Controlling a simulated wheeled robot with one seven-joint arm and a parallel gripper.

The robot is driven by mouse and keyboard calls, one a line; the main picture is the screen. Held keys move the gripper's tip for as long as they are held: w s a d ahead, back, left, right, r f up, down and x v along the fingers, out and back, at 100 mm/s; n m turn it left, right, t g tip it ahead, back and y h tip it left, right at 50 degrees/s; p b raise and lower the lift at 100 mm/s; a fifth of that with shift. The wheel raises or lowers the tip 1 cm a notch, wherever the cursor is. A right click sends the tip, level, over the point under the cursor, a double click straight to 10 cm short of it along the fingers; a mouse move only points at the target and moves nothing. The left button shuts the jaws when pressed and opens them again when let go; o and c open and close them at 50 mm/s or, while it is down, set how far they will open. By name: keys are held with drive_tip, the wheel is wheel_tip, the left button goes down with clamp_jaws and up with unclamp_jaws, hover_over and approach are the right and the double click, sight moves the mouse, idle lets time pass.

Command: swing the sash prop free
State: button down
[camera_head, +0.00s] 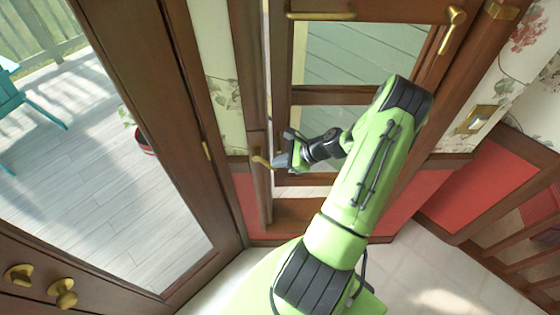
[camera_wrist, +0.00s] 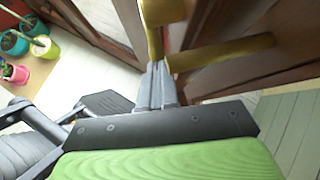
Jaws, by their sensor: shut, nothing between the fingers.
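A small brass piece (camera_head: 261,161), which looks like the sash prop, sits on the left side of the brown window frame at about the height of the lower rail. My gripper (camera_head: 279,161) is just to its right, pointing left. In the wrist view, my gripper's fingers (camera_wrist: 158,82) are together and empty. Just beyond their tips, a brass bar (camera_wrist: 222,52) runs off to the right and an upright brass piece (camera_wrist: 154,38) stands against the wood. I cannot tell whether the fingertips touch the brass.
The wooden window sash (camera_head: 350,95) stands behind my arm, with a brass bar (camera_head: 320,15) at its top and a brass handle (camera_head: 452,30) at upper right. A glazed door (camera_head: 195,130) is on the left. Potted plants (camera_wrist: 20,42) show in the wrist view.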

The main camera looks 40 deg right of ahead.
sight(274, 170)
idle(0.3)
drive_tip(key=f+t+y+b, duration=0.1)
drive_tip(key=b, duration=0.1)
drive_tip(key=f+t+y+b, duration=0.1)
drive_tip(key=b, duration=0.1)
drive_tip(key=a+f+t+y+b, duration=0.1)
drive_tip(key=t+b, duration=0.1)
drive_tip(key=shift+w+f+m+y, duration=0.3)
drive_tip(key=shift+w+f+m, duration=0.1)
drive_tip(key=shift+w+a+f+t+y+b, duration=0.25)
drive_tip(key=shift+f+t+y+b, duration=0.25)
drive_tip(key=shift+b, duration=0.55)
drive_tip(key=shift+w+a+m+t+y+b, duration=0.35)
drive_tip(key=shift+t+y+b, duration=0.15)
drive_tip(key=shift+t+b, duration=0.4)
drive_tip(key=shift+a, duration=0.1)
drive_tip(key=shift+w+a+f, duration=0.1)
drive_tip(key=shift+a, duration=0.1)
